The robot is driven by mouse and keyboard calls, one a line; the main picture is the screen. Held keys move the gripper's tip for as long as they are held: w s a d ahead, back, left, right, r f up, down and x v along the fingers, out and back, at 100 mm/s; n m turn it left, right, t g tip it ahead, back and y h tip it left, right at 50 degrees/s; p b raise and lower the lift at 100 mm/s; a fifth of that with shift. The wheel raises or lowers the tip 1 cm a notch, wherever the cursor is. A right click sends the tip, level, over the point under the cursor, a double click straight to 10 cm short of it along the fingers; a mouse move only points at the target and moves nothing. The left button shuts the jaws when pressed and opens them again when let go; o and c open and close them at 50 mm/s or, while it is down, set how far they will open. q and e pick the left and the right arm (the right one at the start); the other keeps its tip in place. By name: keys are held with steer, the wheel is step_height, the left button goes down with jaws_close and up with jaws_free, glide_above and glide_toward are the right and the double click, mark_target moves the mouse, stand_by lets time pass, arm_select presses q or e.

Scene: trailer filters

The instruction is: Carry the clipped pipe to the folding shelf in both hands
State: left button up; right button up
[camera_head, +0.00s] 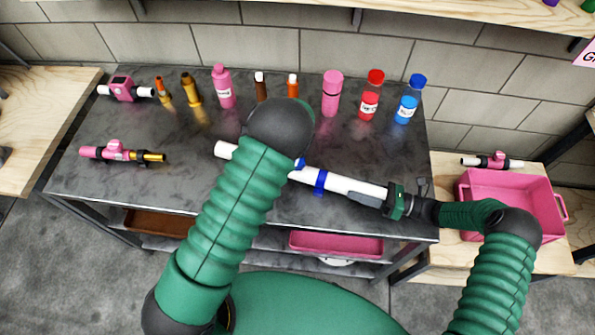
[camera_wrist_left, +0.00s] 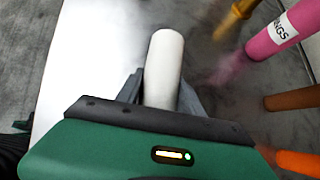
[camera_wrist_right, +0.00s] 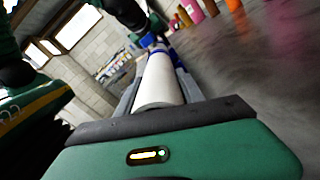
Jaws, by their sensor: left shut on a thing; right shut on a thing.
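The clipped pipe (camera_head: 350,186) is a long white tube with blue clips, lying across my front over the dark metal table. Its left end shows left of my left arm, which hides part of its middle. My right gripper (camera_head: 396,200) is shut on the pipe's right end. In the right wrist view the pipe (camera_wrist_right: 160,82) runs away between the fingers. My left gripper is hidden behind my left arm in the head view. In the left wrist view the left gripper (camera_wrist_left: 163,95) is shut on the pipe (camera_wrist_left: 164,60). I cannot make out which shelf is the folding one.
The dark table (camera_head: 130,185) bears several bottles along its back, including a pink bottle (camera_head: 222,88) and a blue-capped bottle (camera_head: 407,98). Pink fittings (camera_head: 118,152) lie at left. A pink crate (camera_head: 510,203) stands on a wooden bench at right. A wooden shelf hangs above on the wall.

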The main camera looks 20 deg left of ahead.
mark_target(230, 147)
arm_select(q)
steer(key=shift+a, duration=0.15)
jaws_close()
arm_select(e)
steer(key=shift+a, duration=0.1)
jaws_close()
